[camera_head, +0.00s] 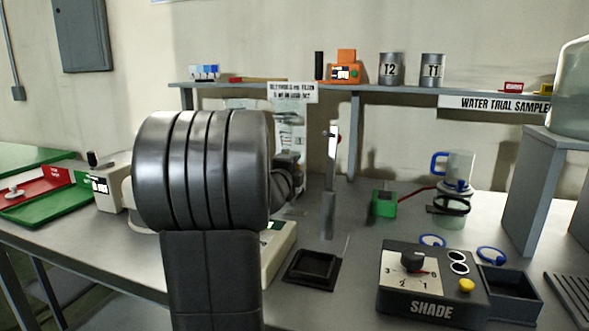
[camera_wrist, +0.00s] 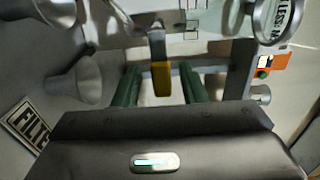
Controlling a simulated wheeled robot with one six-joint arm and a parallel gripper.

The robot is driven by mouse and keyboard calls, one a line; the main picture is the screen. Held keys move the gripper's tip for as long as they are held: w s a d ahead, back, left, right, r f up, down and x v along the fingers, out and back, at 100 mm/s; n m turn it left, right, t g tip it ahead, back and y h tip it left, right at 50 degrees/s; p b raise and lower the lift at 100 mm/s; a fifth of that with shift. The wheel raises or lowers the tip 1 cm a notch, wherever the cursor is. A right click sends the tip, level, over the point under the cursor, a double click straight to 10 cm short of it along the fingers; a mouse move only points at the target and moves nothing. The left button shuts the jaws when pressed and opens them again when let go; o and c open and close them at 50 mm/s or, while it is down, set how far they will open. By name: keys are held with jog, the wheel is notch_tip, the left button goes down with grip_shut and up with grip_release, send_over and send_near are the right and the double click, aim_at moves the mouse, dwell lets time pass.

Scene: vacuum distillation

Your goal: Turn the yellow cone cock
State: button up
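The yellow cone cock (camera_wrist: 161,79) shows in the wrist view as a short yellow handle on a grey metal stem (camera_wrist: 156,42). My gripper (camera_wrist: 159,73) has two dark green fingers, one on each side of the yellow handle. The fingers are apart, with a visible gap between each finger and the handle. I cannot tell how deep the handle sits between the fingertips. In the head view my arm hides the cock and most of my gripper.
Grey funnel shapes (camera_wrist: 75,80) lie left in the wrist view, and an orange device (camera_wrist: 270,65) right. In the head view, a SHADE dial box (camera_head: 432,285) and a glass jug (camera_head: 455,190) stand right of my arm; a green tray (camera_head: 45,205) lies left. A shelf (camera_head: 300,88) runs behind.

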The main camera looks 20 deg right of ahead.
notch_tip(320, 180, up, 10)
jog(key=p, duration=0.6)
